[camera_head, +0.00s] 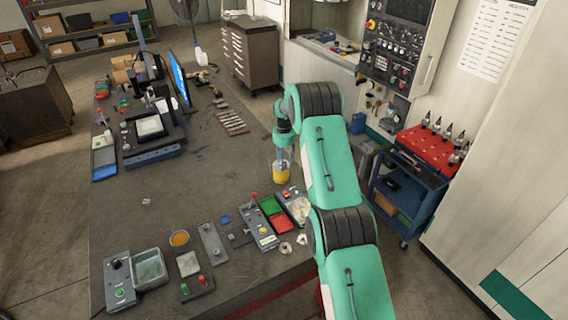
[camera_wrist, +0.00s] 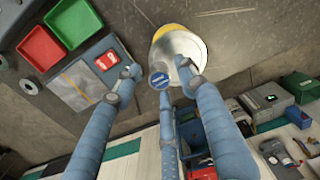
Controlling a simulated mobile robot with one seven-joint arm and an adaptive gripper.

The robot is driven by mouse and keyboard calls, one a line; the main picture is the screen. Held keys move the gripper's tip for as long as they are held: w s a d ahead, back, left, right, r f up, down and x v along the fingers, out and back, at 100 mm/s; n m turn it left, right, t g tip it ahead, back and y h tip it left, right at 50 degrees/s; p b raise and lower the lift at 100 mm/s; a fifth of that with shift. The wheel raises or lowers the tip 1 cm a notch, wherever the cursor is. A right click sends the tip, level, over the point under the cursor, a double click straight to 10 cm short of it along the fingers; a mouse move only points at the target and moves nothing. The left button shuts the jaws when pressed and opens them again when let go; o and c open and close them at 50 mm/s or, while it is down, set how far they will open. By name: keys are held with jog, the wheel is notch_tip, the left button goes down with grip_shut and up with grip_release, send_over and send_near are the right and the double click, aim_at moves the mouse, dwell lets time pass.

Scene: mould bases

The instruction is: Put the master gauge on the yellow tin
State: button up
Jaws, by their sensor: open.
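The yellow tin (camera_head: 281,173) stands on the bench under my gripper (camera_head: 281,165). In the wrist view only a yellow edge of the tin (camera_wrist: 160,32) shows, beside a pale, round metal top (camera_wrist: 178,46). The right fingertip overlaps the metal top.
Red (camera_head: 279,221) and green (camera_head: 269,205) trays sit close by on the bench. A grey panel with a red part (camera_wrist: 107,60) lies left of my fingers in the wrist view. An orange-topped round tin (camera_head: 180,238) stands nearer. The bench middle (camera_head: 180,180) is clear.

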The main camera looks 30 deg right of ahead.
notch_tip(320, 180, up, 12)
jog(key=b, duration=0.2)
jog(key=shift+f, duration=0.2)
jog(key=shift+r, duration=0.1)
dwell(0.6)
